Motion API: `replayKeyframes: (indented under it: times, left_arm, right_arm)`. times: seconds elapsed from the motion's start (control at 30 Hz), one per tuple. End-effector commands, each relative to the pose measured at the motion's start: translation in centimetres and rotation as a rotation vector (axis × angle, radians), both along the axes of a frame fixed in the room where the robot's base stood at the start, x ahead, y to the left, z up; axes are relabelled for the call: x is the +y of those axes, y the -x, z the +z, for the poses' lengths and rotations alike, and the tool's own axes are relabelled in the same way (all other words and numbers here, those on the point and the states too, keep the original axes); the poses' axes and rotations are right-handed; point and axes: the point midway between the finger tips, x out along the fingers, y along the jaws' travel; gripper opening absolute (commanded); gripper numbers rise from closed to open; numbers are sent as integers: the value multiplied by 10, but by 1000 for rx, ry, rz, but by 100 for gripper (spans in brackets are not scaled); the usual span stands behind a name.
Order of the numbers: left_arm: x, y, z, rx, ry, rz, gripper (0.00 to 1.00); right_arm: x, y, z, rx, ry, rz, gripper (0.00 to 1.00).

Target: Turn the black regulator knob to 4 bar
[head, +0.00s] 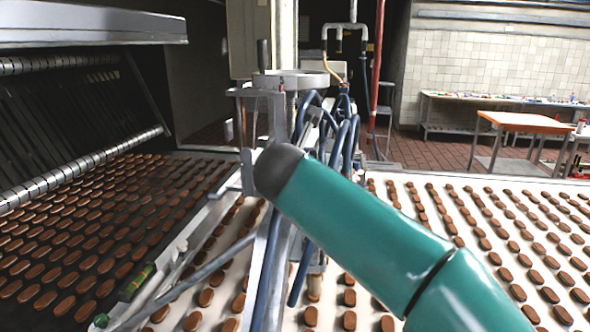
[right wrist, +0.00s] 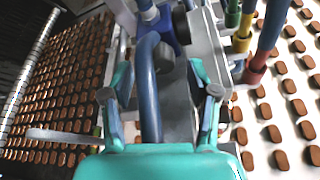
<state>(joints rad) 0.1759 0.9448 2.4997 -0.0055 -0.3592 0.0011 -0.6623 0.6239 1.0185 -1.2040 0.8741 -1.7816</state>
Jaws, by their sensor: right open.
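A small black round part (right wrist: 181,25), which may be the regulator knob, sits on a grey metal plate near the top of the right wrist view. I cannot read any scale or pressure there. My right gripper (right wrist: 160,82) is open, with its two teal and grey fingers spread. A blue hose (right wrist: 151,90) runs between the fingers, and a grey cylindrical part shows just beyond. The black part lies ahead of the fingertips, apart from them. In the head view my teal right arm covers part of the machine, and I cannot make out the knob. My left gripper is not in view.
The machine carries a bundle of blue hoses (head: 345,140) and a round metal wheel (head: 290,80). Rows of brown biscuits lie on the white belt (head: 415,290) and the dark belt at left. Coloured hose fittings (right wrist: 244,40) stand right of the gripper.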

Motion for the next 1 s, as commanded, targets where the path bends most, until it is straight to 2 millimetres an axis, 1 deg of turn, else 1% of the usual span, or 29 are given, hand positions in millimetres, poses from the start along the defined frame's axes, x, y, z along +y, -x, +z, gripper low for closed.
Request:
replayKeyframes:
  times: [0.03,0.2,0.3,0.43,0.6,0.83,0.87,0.93,1.0]
  left_arm:
    - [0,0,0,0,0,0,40]
    - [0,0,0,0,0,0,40]
    - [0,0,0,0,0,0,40]
    - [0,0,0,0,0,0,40]
    - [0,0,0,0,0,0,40]
    - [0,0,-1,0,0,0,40]
    - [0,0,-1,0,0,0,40]
    - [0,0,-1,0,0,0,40]
    - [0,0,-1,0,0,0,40]
  right_arm:
    - [1,11,6,-2,0,4,60]
    - [3,43,18,-1,-1,3,60]
    - [4,61,24,-1,0,2,60]
    - [6,77,30,0,0,1,60]
    - [6,86,33,1,1,1,60]
    - [6,87,33,1,0,-1,60]
    - [6,87,33,1,1,0,58]
    - [6,87,33,1,0,0,46]
    - [6,87,33,1,1,1,45]
